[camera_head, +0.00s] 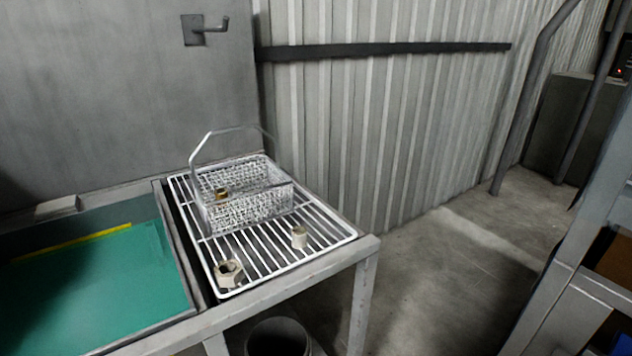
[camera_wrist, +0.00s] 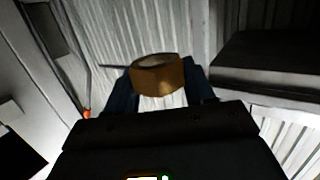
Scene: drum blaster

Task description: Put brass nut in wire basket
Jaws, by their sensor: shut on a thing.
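In the wrist view, my gripper (camera_wrist: 161,80) is shut on a brass nut (camera_wrist: 157,76), a gold-brown ring-like piece held between two dark fingers. Its open top faces up in the picture. My gripper does not show in the head view. The wire basket (camera_head: 260,207) is a silver mesh box with a raised handle. It stands on a white wire rack (camera_head: 262,267) in the head view. A small brass-coloured piece (camera_head: 221,193) shows inside the basket. The basket does not show clearly in the wrist view.
A pale hex nut-like fitting (camera_head: 228,272) and a small pale cylinder (camera_head: 299,237) stand on the rack in front of the basket. A green-bottomed basin (camera_head: 100,285) lies to the left. A corrugated wall (camera_head: 400,120) rises behind. A dark bucket (camera_head: 278,338) is below.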

